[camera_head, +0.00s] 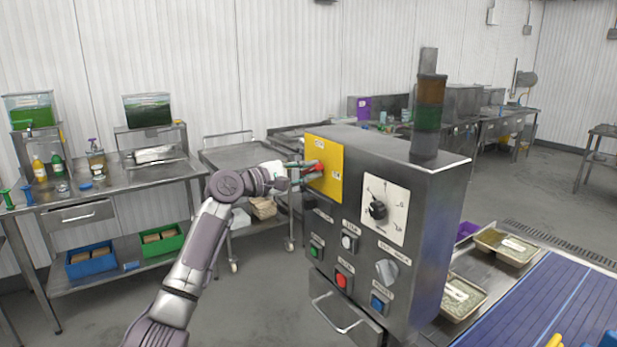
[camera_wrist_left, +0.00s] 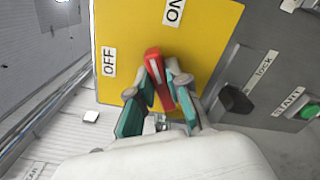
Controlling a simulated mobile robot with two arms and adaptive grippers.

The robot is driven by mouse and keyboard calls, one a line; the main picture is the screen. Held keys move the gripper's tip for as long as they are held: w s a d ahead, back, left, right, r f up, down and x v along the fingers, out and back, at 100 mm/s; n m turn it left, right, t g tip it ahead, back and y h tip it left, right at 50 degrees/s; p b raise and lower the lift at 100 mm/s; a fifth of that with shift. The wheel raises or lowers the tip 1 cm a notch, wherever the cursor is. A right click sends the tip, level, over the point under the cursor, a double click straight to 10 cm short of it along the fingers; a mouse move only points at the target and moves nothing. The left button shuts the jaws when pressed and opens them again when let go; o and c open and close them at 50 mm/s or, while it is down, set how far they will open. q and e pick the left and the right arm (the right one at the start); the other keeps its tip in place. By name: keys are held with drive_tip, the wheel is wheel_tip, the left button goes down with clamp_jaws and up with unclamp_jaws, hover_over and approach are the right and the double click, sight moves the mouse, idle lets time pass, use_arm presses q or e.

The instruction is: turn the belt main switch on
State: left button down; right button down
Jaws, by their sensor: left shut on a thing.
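The belt main switch is a red handle (camera_wrist_left: 158,78) on a yellow plate (camera_head: 333,164) on the control box's left part. In the left wrist view the yellow plate (camera_wrist_left: 205,45) has an OFF label (camera_wrist_left: 108,62) on the left and an ON label (camera_wrist_left: 174,11) at the top. The handle points up the picture, between the two labels. My left gripper (camera_head: 312,172) is at the plate, shut on the red handle, with a green-padded finger on each side of it in the left wrist view (camera_wrist_left: 159,92). The handle's base is partly hidden. My right gripper is not in view.
The grey control box (camera_head: 428,225) carries a black rotary knob (camera_head: 378,210), several push buttons and a signal tower (camera_head: 429,110). A blue belt (camera_head: 540,305) with food trays beside it lies to the right. A steel bench (camera_head: 105,190) stands at the left.

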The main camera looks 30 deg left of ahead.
use_arm(q)
drive_tip(key=m+b, duration=0.1)
drive_tip(key=m, duration=0.1)
drive_tip(key=m+b, duration=0.1)
drive_tip(key=m, duration=0.1)
drive_tip(key=m+b, duration=0.1)
drive_tip(key=shift+f+m, duration=0.25)
drive_tip(key=shift+m, duration=0.15)
idle(0.4)
drive_tip(key=c, duration=1.1)
unclamp_jaws()
drive_tip(key=shift+s, duration=0.15)
drive_tip(key=v, duration=1.1)
drive_tip(key=shift+s+a, duration=0.15)
drive_tip(key=shift+s, duration=0.2)
